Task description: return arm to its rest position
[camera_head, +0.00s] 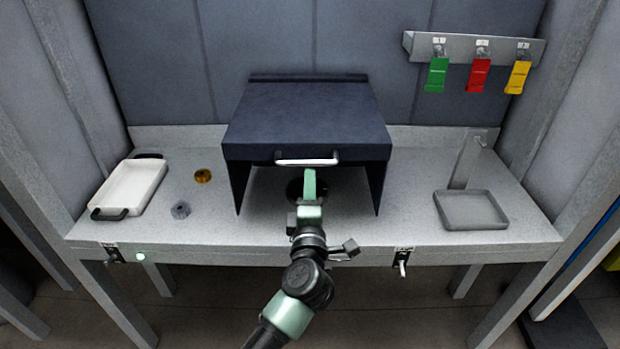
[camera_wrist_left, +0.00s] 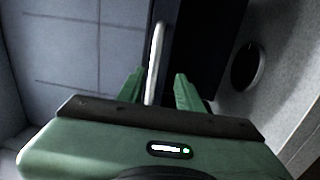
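My left gripper (camera_head: 309,176) reaches in from the bottom of the head view, just below the pale handle (camera_head: 285,162) on the front edge of a dark hood (camera_head: 305,115). In the left wrist view its two green fingers (camera_wrist_left: 160,80) are spread apart. The handle (camera_wrist_left: 155,50) shows as a white bar between them in that view; I cannot tell whether a finger touches it. The hood's front is open beneath the handle, and a dark round opening (camera_wrist_left: 246,67) shows in the grey surface. My right gripper is in neither view.
The grey bench (camera_head: 400,215) carries a white tray (camera_head: 132,186) and two small round parts, brass (camera_head: 203,176) and grey (camera_head: 181,210), at left. A grey tray (camera_head: 470,209) sits at right. Green, red and yellow tags hang from a rack (camera_head: 460,48) on the wall.

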